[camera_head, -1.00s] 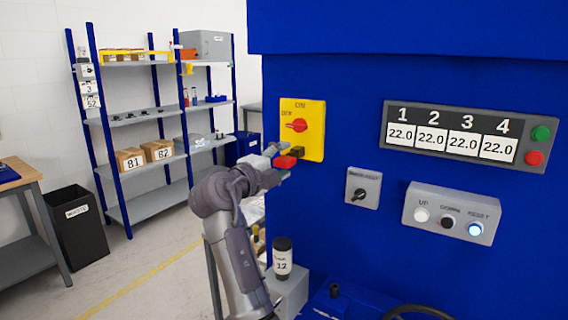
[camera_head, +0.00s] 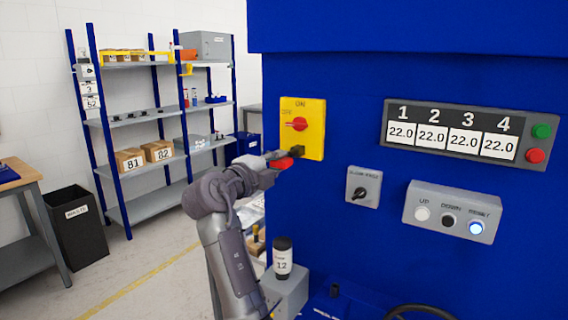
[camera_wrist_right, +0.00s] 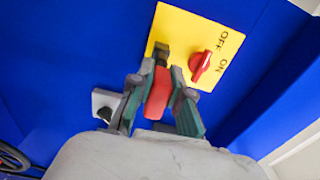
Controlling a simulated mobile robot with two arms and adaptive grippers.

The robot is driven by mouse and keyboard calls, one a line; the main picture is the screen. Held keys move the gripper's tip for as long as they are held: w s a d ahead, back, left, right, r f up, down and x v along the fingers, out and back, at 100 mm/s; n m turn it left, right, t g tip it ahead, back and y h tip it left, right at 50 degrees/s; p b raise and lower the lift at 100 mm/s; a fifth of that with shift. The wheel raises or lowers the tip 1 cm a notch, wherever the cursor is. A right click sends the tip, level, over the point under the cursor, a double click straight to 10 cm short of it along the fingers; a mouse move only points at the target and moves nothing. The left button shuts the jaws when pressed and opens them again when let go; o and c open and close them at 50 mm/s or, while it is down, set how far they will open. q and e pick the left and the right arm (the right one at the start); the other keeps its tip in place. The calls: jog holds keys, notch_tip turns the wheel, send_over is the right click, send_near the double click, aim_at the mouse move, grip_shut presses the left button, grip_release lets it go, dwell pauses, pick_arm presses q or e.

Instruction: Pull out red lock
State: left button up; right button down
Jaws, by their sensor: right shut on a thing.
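The red lock (camera_head: 284,162) is at the lower left of the yellow switch plate (camera_head: 313,129) on the blue machine. In the right wrist view the red lock (camera_wrist_right: 157,93) sits between the fingers of my right gripper (camera_wrist_right: 160,105), which is shut on it. A dark shackle or hasp (camera_wrist_right: 161,53) shows between the lock and the plate; I cannot tell whether they are joined. The red rotary switch (camera_head: 298,124) on the plate is next to the OFF mark. In the head view my right gripper (camera_head: 276,160) partly hides the lock. My left gripper is not in view.
To the right are a small grey selector (camera_head: 363,187), a display panel (camera_head: 450,133) and a button box (camera_head: 452,212). A shelf (camera_head: 160,115) and waste bin (camera_head: 76,226) are at left.

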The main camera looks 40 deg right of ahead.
aim_at(273, 164)
jog(key=shift+b+v, duration=1.1)
jog(key=shift+v, duration=1.25)
